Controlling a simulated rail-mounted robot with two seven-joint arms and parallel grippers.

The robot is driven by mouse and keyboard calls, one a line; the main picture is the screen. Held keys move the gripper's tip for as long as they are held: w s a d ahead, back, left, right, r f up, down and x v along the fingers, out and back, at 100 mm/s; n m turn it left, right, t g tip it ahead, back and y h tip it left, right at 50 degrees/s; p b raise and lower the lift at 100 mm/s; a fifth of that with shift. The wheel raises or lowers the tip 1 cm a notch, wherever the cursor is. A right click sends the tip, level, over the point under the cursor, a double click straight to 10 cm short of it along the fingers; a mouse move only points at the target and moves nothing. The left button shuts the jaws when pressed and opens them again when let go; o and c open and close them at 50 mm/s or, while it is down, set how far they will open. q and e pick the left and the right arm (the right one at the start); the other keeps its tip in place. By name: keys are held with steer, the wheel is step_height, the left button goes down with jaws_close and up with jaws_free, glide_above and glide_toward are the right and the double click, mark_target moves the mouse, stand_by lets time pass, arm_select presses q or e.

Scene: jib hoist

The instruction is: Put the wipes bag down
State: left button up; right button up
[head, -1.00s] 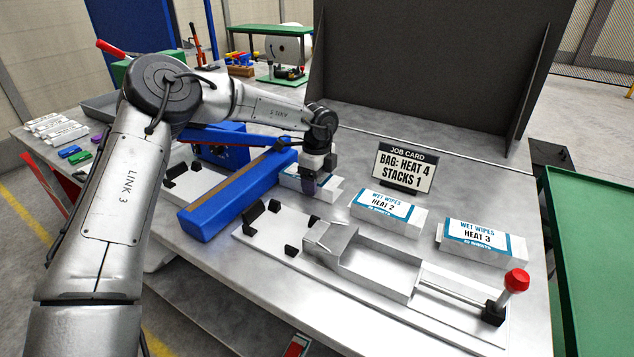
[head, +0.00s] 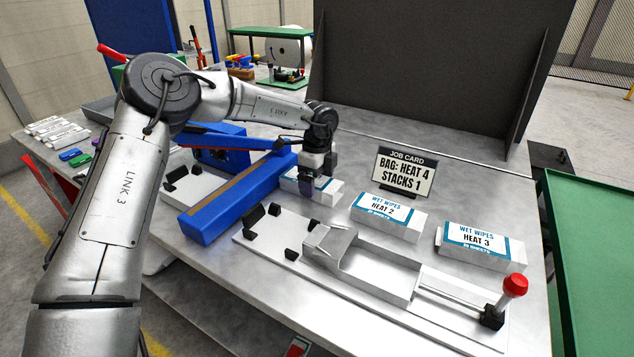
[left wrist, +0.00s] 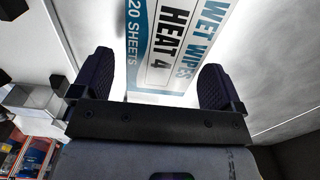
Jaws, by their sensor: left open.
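The wipes bag (head: 330,196) is a white pack with a blue-edged label. It lies on the grey bench beside the long blue bar sealer, partly hidden by my left gripper. The left wrist view shows its label, "WET WIPES HEAT 4, 20 SHEETS" (left wrist: 172,50). My left gripper (head: 309,188) points down over the bag. In the left wrist view its dark ridged fingers (left wrist: 157,85) are apart, with the bag's label between them. I cannot tell from the picture whether either finger touches the bag. My right gripper is not in view.
Bags labelled HEAT 2 (head: 388,215) and HEAT 3 (head: 477,246) lie to the right. The job card (head: 404,171) stands behind. The blue sealer (head: 225,212) is close on the left. A metal tray fixture with a red-knobbed pusher (head: 514,286) is in front.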

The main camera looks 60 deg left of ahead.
mark_target(317, 181)
arm_select(q)
step_height(317, 181, up, 11)
steer(key=p, duration=0.3)
steer(key=shift+f, duration=0.15)
stand_by(0.3)
